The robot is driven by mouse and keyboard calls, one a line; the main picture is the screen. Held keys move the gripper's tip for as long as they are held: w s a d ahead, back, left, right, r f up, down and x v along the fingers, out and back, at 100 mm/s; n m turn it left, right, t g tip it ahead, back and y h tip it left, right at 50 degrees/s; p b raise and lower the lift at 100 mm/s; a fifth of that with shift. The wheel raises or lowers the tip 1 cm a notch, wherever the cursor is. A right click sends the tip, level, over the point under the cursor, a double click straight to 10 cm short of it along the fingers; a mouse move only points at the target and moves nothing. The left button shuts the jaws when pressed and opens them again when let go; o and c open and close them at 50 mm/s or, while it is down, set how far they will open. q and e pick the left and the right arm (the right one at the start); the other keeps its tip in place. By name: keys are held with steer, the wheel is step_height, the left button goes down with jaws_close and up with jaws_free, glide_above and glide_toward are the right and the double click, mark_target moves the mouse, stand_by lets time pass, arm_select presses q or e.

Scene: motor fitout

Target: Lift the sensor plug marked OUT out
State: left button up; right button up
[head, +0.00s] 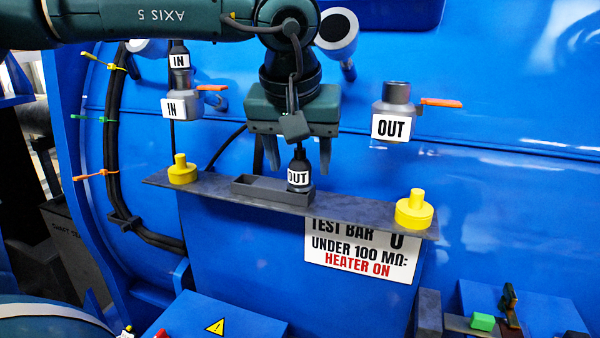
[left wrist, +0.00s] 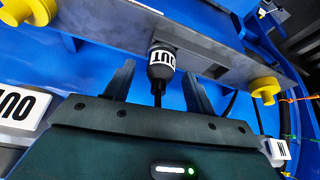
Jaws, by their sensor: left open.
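The sensor plug marked OUT (head: 299,174) is dark with a white label. It stands upright at the right end of a shallow grey tray (head: 262,194) on the shelf; its cable runs up from its top. In the left wrist view the plug (left wrist: 161,62) shows between the fingers. My left gripper (head: 299,168) points down over it, open, one finger on each side with visible gaps. It also shows in the left wrist view (left wrist: 158,70). The OUT socket (head: 395,110), grey with an orange lever, is on the blue wall to the right. My right gripper is not in view.
Yellow knobs (head: 182,168) (head: 414,208) stand near both shelf (head: 345,202) ends. A plug sits in the IN socket (head: 181,104) at left. Black cables (head: 112,150) run down the left wall. A test bar sign (head: 360,252) hangs below the shelf.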

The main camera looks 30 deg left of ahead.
arm_select(q)
steer(key=shift+c, duration=0.2)
steer(key=c, duration=1)
step_height(320, 180, up, 10)
steer(key=shift+p, duration=0.3)
